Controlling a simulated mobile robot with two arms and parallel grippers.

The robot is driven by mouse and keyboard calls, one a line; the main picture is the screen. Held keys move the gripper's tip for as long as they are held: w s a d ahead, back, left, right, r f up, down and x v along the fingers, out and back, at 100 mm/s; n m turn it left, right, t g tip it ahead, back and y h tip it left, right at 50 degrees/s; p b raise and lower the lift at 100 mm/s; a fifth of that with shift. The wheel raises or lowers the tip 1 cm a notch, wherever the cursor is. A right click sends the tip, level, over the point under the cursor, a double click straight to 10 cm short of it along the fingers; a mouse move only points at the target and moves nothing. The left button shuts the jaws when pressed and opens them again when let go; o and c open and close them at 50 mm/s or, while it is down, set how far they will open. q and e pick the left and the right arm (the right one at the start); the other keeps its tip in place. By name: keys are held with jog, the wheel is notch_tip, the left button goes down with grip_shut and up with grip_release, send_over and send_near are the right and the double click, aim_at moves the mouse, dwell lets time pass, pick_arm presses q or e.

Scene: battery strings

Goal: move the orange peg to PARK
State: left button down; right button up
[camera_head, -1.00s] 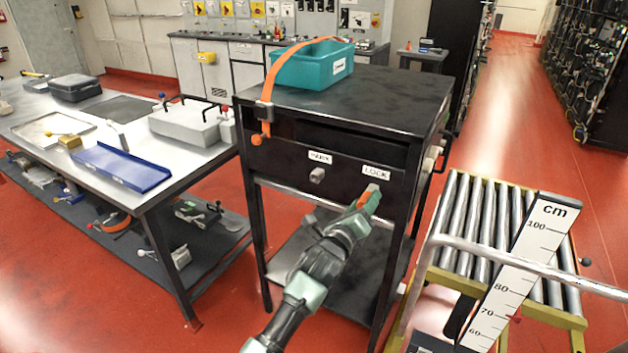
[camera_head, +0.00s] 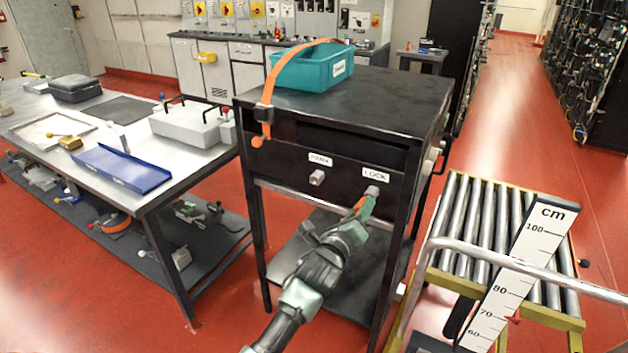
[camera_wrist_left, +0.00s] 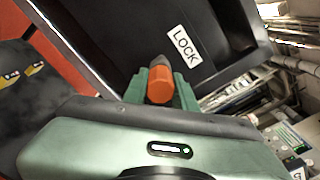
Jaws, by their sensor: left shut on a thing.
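My left gripper (camera_head: 364,206) is shut on the orange peg (camera_head: 359,204), in front of the black cabinet's front panel. In the left wrist view the orange peg (camera_wrist_left: 160,86) shows between the green fingers, with a dark tip beyond it. The grey socket under the LOCK label (camera_head: 372,190) shows just above the fingertips. I cannot tell whether a small gap parts it from the peg. The grey socket under the PARK label (camera_head: 317,177) is to the left with nothing in it. My right gripper is not in view.
A teal bin (camera_head: 312,70) stands on the cabinet top (camera_head: 400,95). An orange strap (camera_head: 268,90) hangs over the cabinet's left front edge. A roller conveyor (camera_head: 480,225) with a cm scale (camera_head: 520,260) stands at the right. A workbench (camera_head: 190,160) stands at the left.

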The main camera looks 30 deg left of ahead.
pick_arm(q)
jog(key=shift+s+r+p, duration=0.1)
jog(key=shift+s+p, duration=0.65)
jog(key=shift+s, duration=0.5)
jog(key=shift+s, duration=0.5)
jog(key=shift+s+a+p, duration=0.15)
jog(key=shift+s+p, duration=1.15)
jog(key=shift+s, duration=1.15)
